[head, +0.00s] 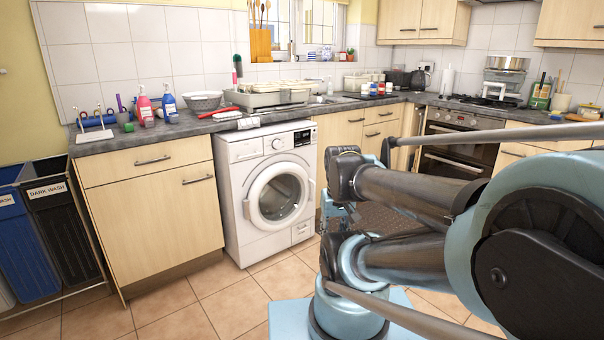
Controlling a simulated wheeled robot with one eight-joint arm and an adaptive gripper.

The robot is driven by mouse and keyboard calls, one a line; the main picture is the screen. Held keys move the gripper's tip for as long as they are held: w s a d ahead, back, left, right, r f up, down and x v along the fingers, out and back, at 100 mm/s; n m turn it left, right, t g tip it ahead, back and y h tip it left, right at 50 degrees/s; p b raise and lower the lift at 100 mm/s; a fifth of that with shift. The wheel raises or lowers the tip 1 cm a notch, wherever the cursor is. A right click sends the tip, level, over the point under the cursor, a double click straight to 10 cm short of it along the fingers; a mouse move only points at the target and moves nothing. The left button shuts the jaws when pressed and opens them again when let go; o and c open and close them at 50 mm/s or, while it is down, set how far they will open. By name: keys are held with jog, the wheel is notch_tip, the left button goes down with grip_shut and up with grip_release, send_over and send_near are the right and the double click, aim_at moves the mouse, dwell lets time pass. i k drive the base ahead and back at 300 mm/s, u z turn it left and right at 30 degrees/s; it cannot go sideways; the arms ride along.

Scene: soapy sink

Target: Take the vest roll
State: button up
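I cannot tell for certain which thing is the vest roll. A blue roll (97,121) sits on a small white rack (93,134) at the left end of the counter. A small white bundle (248,123), perhaps rolled cloth, lies at the counter's front edge above the washing machine. What looks like my gripper (336,222) hangs low in front of the cabinets, right of the washing machine and well away from both. My arm partly hides it, and its fingers are too small to read.
Pink (144,107) and blue (169,103) bottles and a grey bowl (202,101) stand on the left counter, with a dish rack (268,98) farther right. Laundry bins (62,215) stand at far left. The floor (215,300) before the washing machine (268,190) is clear.

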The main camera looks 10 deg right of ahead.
aim_at(389, 88)
jog(key=z, duration=0.45)
jog(key=i, duration=1.3)
jog(key=z, duration=0.85)
jog(key=i, duration=3.4)
jog(key=u, duration=0.45)
jog(key=i, duration=0.7)
jog(key=u, duration=0.15)
